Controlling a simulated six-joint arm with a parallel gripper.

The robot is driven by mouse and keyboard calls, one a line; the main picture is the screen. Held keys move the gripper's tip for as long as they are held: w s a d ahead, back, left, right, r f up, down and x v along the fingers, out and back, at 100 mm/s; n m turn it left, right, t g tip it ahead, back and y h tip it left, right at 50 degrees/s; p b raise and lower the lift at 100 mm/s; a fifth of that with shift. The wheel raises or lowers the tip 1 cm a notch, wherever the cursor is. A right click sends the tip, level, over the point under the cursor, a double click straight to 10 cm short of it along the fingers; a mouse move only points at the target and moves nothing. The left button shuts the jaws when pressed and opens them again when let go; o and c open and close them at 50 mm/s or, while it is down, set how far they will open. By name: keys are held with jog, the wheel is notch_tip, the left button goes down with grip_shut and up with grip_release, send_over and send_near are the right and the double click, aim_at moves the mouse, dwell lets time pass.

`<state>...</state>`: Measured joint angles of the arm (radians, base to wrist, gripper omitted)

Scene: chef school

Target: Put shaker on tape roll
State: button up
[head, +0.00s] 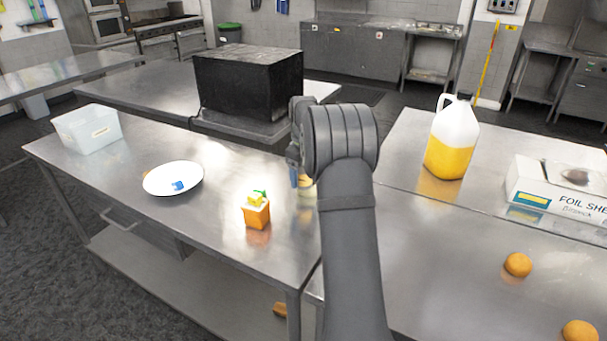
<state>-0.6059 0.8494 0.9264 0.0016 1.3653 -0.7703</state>
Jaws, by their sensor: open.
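My gripper (296,177) hangs low over the right end of the left steel table, partly hidden behind my own wrist. It is open. A small pale yellowish object (306,186) stands right beside it, mostly hidden by my arm; it may be the shaker, but I cannot tell for sure. I cannot make out a tape roll clearly. A small orange block-like thing (257,212) with a yellow and green top stands to the left of the gripper. A small blue item (178,185) lies on a white plate (160,178).
A translucent bin (88,130) stands at the table's left end. A large black box (248,82) sits behind. On the right table are a yellow-filled jug (452,140), a foil box (560,195) and two orange round items (517,265). The left table's front edge is clear.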

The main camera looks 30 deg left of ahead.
notch_tip(320, 180, up, 12)
jog(key=shift+r, duration=0.15)
dwell(0.3)
notch_tip(320, 180, down, 12)
jog(key=shift+f, duration=0.15)
notch_tip(320, 180, up, 3)
jog(key=shift+f, duration=0.2)
jog(key=shift+r, duration=0.8)
